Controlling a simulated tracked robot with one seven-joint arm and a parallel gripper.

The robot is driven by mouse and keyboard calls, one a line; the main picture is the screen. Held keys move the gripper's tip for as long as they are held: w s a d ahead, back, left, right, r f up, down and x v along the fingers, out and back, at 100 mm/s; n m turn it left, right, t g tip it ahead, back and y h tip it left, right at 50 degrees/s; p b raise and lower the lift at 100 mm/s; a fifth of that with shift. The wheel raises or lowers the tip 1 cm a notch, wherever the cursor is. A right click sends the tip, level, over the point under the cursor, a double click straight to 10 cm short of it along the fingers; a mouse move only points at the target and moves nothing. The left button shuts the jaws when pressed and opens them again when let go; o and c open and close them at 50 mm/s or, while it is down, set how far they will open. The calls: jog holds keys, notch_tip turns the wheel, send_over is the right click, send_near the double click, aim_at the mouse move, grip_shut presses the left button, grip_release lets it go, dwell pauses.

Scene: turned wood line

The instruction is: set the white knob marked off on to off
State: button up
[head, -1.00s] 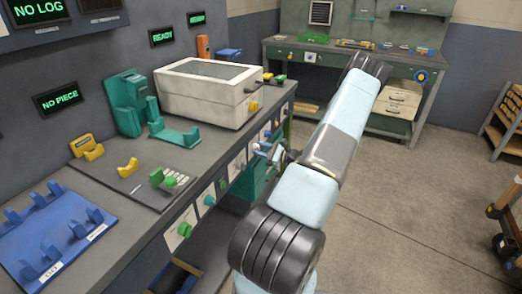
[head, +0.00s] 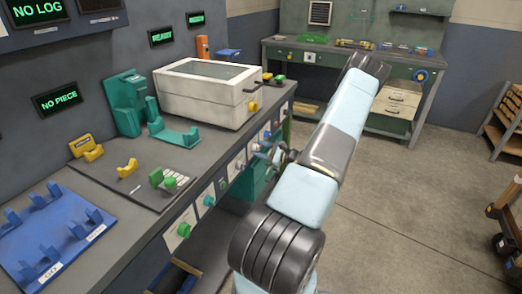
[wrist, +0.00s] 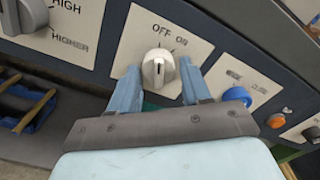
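The white knob (wrist: 158,68) sits on a pale plate (wrist: 135,46) lettered OFF on the left and ON on the right, in the wrist view. Its raised grip points roughly up the plate; I cannot tell exactly which mark it lines up with. My gripper (wrist: 160,72) is open, with one blue finger on each side of the knob. Small gaps show between the fingers and the knob. In the head view my gripper (head: 277,154) is at the front panel of the bench, and the knob cannot be made out there.
A grey knob (wrist: 30,14) marked HIGH and HIGHER is to the left in the wrist view. A blue knob (wrist: 237,96) and an orange button (wrist: 276,120) are close on the right. A white-lidded machine (head: 205,94) stands on the bench above.

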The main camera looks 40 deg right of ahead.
jog(key=shift+o, duration=1.2)
jog(key=shift+a, duration=0.1)
jog(key=v, duration=1.3)
jog(key=shift+s+d, duration=0.25)
jog(key=shift+s, duration=0.1)
jog(key=shift+f, duration=0.1)
jog(key=w+a+r+n+g+y, duration=0.1)
jog(key=w+a+r+n+g, duration=0.2)
jog(key=a+r+n+g, duration=0.7)
jog(key=w+a+r+n+g+y, duration=0.1)
jog(key=w+a+r+n+g, duration=0.2)
jog(key=a+r, duration=1.2)
jog(key=s+a+r+n+g+h, duration=0.1)
jog(key=s+a+r+n+h, duration=0.2)
jog(key=a, duration=0.4)
jog(key=s+a+r+n+g+h, duration=0.1)
jog(key=s+a+r+n+h, duration=0.15)
jog(key=s+a+r, duration=0.35)
jog(key=s+a+r+n+t+h, duration=0.3)
jog(key=s+a+r+n+t, duration=0.1)
jog(key=s, duration=0.6)
jog(key=shift+a+r+n, duration=0.85)
jog(key=shift+a+r, duration=0.55)
